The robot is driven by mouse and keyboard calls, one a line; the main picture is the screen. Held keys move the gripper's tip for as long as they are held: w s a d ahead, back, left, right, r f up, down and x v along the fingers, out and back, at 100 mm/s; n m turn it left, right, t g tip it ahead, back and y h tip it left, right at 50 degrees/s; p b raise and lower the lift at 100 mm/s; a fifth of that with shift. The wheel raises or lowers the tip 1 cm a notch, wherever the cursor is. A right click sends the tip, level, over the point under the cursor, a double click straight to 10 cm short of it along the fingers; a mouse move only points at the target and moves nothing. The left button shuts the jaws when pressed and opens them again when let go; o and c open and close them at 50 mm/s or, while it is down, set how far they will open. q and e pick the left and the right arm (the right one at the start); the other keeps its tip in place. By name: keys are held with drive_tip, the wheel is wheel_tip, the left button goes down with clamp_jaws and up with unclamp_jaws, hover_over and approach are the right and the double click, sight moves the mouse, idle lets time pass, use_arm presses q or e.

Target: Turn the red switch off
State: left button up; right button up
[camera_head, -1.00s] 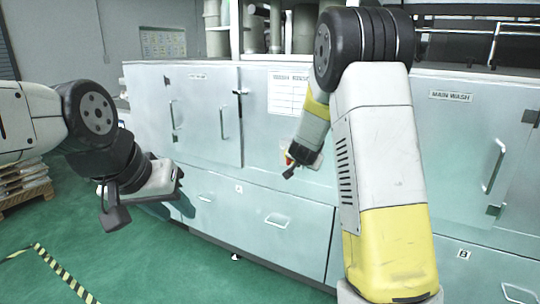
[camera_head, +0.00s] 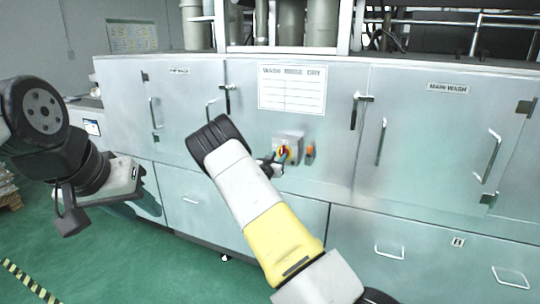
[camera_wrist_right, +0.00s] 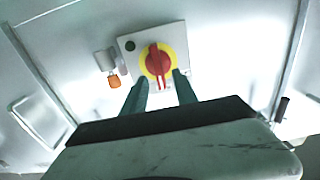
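The red switch (camera_wrist_right: 158,61) is a red rotary handle on a yellow disc, fixed to a grey box on the machine front. In the head view the switch (camera_head: 284,152) is partly covered by my right gripper (camera_head: 270,164). In the right wrist view the red handle stands upright, along the picture's vertical. The two fingers of my right gripper (camera_wrist_right: 162,80) are apart, one on each side of the handle's lower part; I cannot tell whether they touch it. My left gripper (camera_head: 105,195) hangs at the left, away from the switch, and its fingers are not clear.
An orange knob (camera_head: 310,151) sits beside the switch box; it also shows in the right wrist view (camera_wrist_right: 114,81). A white chart (camera_head: 292,89) is above. Door handles (camera_head: 381,142) stick out from the steel machine (camera_head: 340,185). Green floor (camera_head: 150,265) is open at lower left.

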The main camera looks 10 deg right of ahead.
sight(284, 152)
drive_tip(key=x, duration=0.3)
drive_tip(key=shift+w+d, duration=0.15)
drive_tip(key=shift+c, duration=0.2)
clamp_jaws()
